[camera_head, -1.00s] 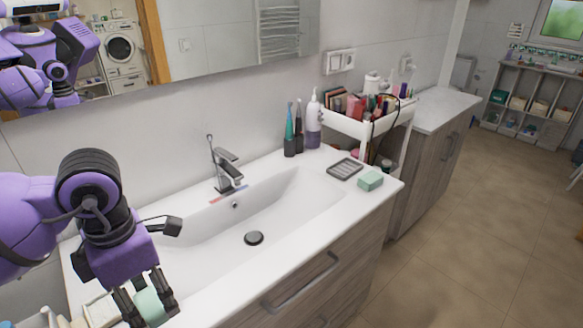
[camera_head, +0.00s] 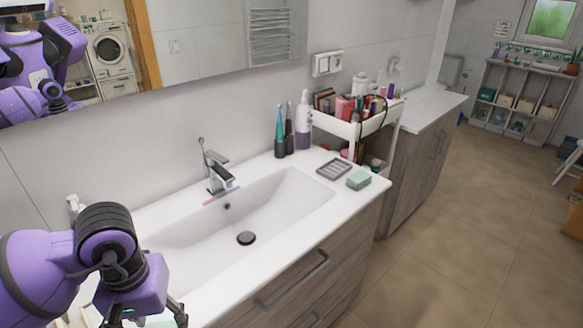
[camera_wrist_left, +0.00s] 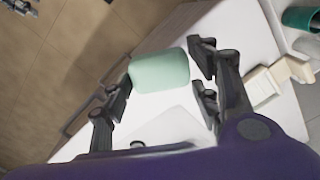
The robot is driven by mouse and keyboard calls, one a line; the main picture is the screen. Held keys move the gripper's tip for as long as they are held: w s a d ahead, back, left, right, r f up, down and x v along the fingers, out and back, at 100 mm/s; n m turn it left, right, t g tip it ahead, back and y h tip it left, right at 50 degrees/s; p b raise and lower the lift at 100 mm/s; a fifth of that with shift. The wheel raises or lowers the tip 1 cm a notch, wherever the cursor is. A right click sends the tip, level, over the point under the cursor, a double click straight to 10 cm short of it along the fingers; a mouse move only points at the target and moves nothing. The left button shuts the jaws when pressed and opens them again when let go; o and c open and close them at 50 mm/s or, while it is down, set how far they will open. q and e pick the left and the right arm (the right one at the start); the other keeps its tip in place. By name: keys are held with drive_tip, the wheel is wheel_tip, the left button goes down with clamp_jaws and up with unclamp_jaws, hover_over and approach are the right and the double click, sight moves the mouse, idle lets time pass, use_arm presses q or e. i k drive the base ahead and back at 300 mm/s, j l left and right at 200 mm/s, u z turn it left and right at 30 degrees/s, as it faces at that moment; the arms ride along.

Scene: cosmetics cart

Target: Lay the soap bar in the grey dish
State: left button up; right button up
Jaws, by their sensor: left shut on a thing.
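A pale mint soap bar (camera_wrist_left: 160,69) is between the fingers of my left gripper (camera_wrist_left: 162,84) in the left wrist view, and the gripper is shut on it. In the head view my left gripper (camera_head: 147,314) is at the bottom left, over the near left end of the washbasin, with only a sliver of the soap showing. The grey dish (camera_head: 334,169) is a ridged, shallow tray at the right end of the basin top and looks empty. It is well to the right of my left gripper. My right gripper is out of view.
A green block (camera_head: 359,179), perhaps a sponge, lies right of the dish near the counter edge. Dark toothbrush-like handles (camera_head: 284,135) and a white-and-purple bottle (camera_head: 303,122) stand behind. The tap (camera_head: 218,172) rises behind the basin (camera_head: 270,207). A white cosmetics cart (camera_head: 347,128) stands beyond.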

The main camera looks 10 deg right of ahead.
sight(334, 169)
drive_tip(key=i+l+u, duration=0.15)
drive_tip(key=l, duration=0.3)
drive_tip(key=i+l+u, duration=0.1)
drive_tip(key=i+l, duration=0.25)
drive_tip(key=l, duration=0.15)
drive_tip(key=i+l+u, duration=0.15)
drive_tip(key=l, duration=0.35)
drive_tip(key=i+l+u, duration=0.15)
drive_tip(key=l, duration=0.35)
drive_tip(key=i+l+u, duration=0.15)
drive_tip(key=l, duration=0.4)
drive_tip(key=i+l+u, duration=0.1)
drive_tip(key=l, duration=0.5)
drive_tip(key=i+l+u, duration=0.15)
drive_tip(key=l, duration=0.4)
drive_tip(key=i+l+u, duration=0.15)
drive_tip(key=l, duration=0.45)
